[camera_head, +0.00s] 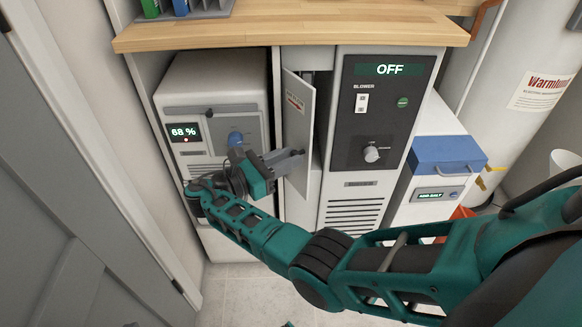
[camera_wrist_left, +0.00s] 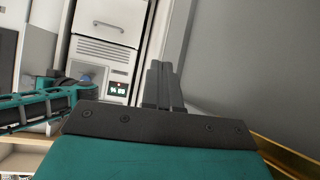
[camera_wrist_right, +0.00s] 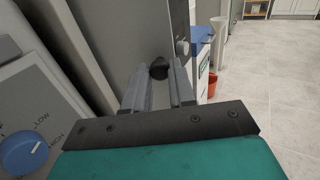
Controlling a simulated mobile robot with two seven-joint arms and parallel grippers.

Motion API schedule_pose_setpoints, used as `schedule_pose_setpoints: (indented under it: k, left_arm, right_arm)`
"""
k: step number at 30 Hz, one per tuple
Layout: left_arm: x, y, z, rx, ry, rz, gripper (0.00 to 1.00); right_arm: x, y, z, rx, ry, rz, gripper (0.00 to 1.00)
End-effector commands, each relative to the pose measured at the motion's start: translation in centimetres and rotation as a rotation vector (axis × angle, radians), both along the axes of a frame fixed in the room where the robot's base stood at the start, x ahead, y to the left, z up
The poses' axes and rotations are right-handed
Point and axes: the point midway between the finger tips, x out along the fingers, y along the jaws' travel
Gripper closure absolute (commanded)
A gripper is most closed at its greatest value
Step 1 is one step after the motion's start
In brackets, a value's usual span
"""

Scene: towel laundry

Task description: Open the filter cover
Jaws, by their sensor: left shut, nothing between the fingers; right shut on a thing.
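The filter cover (camera_head: 298,118) is a narrow light-grey panel with a small red label, between the dryer-like unit on the left and the blower unit. It stands swung out at an angle, with a dark gap beside it. My right gripper (camera_head: 294,160) is at its lower part. In the right wrist view the fingers (camera_wrist_right: 160,82) are shut on the cover's black knob (camera_wrist_right: 159,68). My left gripper (camera_wrist_left: 162,82) shows only in the left wrist view, shut and empty, with a grey surface to its right.
The left unit (camera_head: 213,78) displays 68 % and has a blue dial. The blower panel (camera_head: 387,105) reads OFF. A wooden counter (camera_head: 290,28) runs above. A blue-lidded box (camera_head: 447,155) and a white tank (camera_head: 520,85) stand at right. A grey door (camera_head: 60,200) is at left.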

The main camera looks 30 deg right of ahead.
Motion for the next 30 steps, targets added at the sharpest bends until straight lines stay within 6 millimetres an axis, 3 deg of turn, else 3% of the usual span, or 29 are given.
schedule_pose_setpoints:
  k: [12,28,29,30]
  left_arm:
    - [0.43,-0.72,-0.55,-0.009,-0.007,-0.018,1.00]
    - [0.63,-0.70,-0.46,-0.008,-0.011,-0.018,1.00]
    - [0.63,-0.69,-0.46,-0.008,-0.011,-0.018,1.00]
    - [0.63,-0.68,-0.46,-0.009,-0.012,-0.017,1.00]
  right_arm:
    - [0.30,0.49,-0.11,-0.001,0.000,-0.150,1.00]
    - [0.30,0.48,-0.04,0.000,0.000,-0.167,1.00]
    - [0.31,0.48,-0.04,0.000,0.000,-0.167,0.72]
    - [0.31,0.48,-0.04,-0.001,0.000,-0.166,0.69]
